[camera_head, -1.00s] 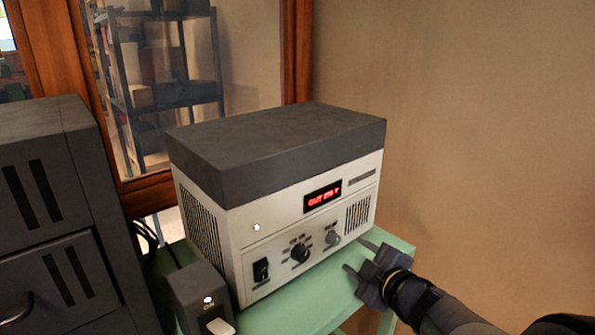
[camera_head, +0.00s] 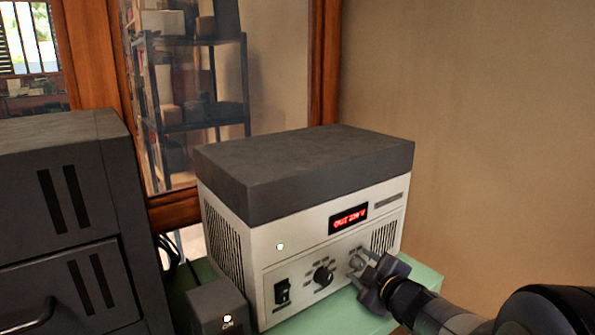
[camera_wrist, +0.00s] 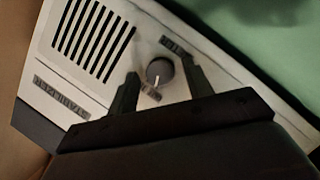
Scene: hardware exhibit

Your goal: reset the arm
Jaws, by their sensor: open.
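My gripper (camera_head: 362,268) is open in front of the right part of a white box with a dark grey top (camera_head: 300,175). In the wrist view its two dark fingers (camera_wrist: 158,88) stand on either side of a round grey knob (camera_wrist: 159,71) with a white pointer line. I cannot tell whether the fingers touch the knob. My arm comes in from the lower right in the head view. The box's red display (camera_head: 348,219) is lit, with text that seems to read "OUT 230 V".
The box stands on a green table (camera_head: 425,277). A small dark box (camera_head: 217,305) with a lit lamp and a dark cabinet (camera_head: 60,170) stand left.

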